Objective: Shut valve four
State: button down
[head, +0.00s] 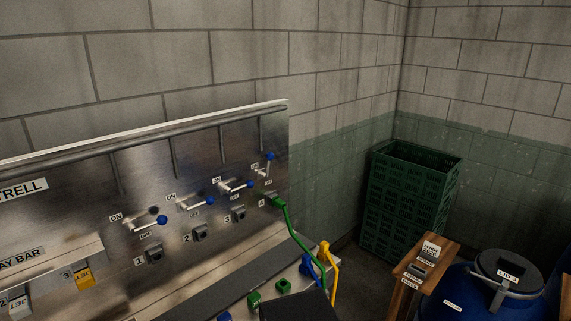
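Valve four (265,164) is the rightmost of the levers on the steel panel (60,190), above the number 4. Its blue knob (269,156) is up, with the handle standing steeply, unlike the other levers. Small ON and OFF labels are beside it, but the lettering is too small to read surely. A green hose-like piece (290,228) starts at the outlet by the number 4 and bends down to the right. My gripper is not in view.
Valves one (150,223), two (197,203) and three (236,187) have handles lying toward the right. A yellow piece (330,265) stands beside the green one. A green crate (408,200), wooden stand (425,262) and blue drum (480,295) are at the right.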

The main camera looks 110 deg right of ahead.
aim_at(270, 156)
jog(key=u, duration=0.15)
jog(key=k, duration=0.7)
jog(key=z, duration=2.3)
jog(key=k, duration=0.2)
jog(key=z, duration=2.15)
